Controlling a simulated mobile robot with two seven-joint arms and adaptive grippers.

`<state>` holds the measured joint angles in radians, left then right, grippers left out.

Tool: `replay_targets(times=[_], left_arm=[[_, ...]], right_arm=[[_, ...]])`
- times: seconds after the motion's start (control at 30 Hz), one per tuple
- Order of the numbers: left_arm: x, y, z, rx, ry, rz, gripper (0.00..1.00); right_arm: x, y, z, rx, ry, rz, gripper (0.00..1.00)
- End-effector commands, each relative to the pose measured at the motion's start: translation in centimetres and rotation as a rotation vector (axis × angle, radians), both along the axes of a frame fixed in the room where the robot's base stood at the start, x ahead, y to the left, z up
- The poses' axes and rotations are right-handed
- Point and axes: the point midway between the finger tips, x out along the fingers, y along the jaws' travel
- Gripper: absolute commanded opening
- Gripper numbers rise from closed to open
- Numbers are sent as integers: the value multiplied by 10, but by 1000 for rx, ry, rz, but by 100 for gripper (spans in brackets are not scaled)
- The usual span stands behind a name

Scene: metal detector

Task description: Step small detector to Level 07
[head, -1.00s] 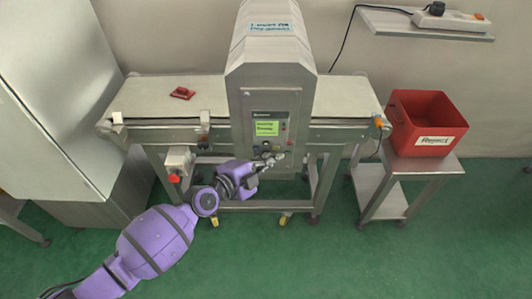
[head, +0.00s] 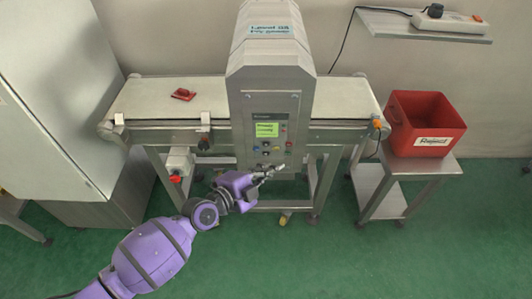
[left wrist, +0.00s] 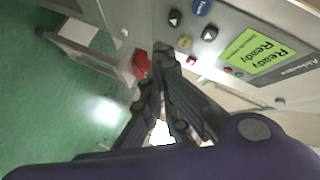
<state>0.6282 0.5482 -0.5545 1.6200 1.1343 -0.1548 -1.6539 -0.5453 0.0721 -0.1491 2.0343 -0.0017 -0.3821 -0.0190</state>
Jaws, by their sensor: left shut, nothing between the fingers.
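The metal detector (head: 272,75) is a grey housing over a conveyor. Its front panel has a lit green screen (head: 265,130), which reads "Ready" in the left wrist view (left wrist: 257,51). Below the screen are dark arrow buttons (left wrist: 209,33), a blue button (left wrist: 201,7) and a yellow button (left wrist: 185,42). A label (head: 270,28) on top seems to read "Level 08", with a blurred second line. My left gripper (head: 281,167) is shut and empty, just below and in front of the panel's lower buttons. In the wrist view its fingertips (left wrist: 163,53) appear near the yellow button. My right gripper is out of view.
A red object (head: 183,94) lies on the conveyor belt (head: 150,100) at left. A red Reject bin (head: 426,125) stands on a small metal table at right. A red-and-white switch box (head: 179,165) hangs under the conveyor.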

Motion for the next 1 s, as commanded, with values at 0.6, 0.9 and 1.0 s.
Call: replay_targets(times=[0.6,0.9,1.0], left_arm=[[-32,0,1,-2,-2,0,0],[-32,0,1,-2,-2,0,0],[-32,0,1,-2,-2,0,0]], right_arm=[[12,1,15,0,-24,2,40],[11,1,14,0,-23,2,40],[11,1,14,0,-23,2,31]])
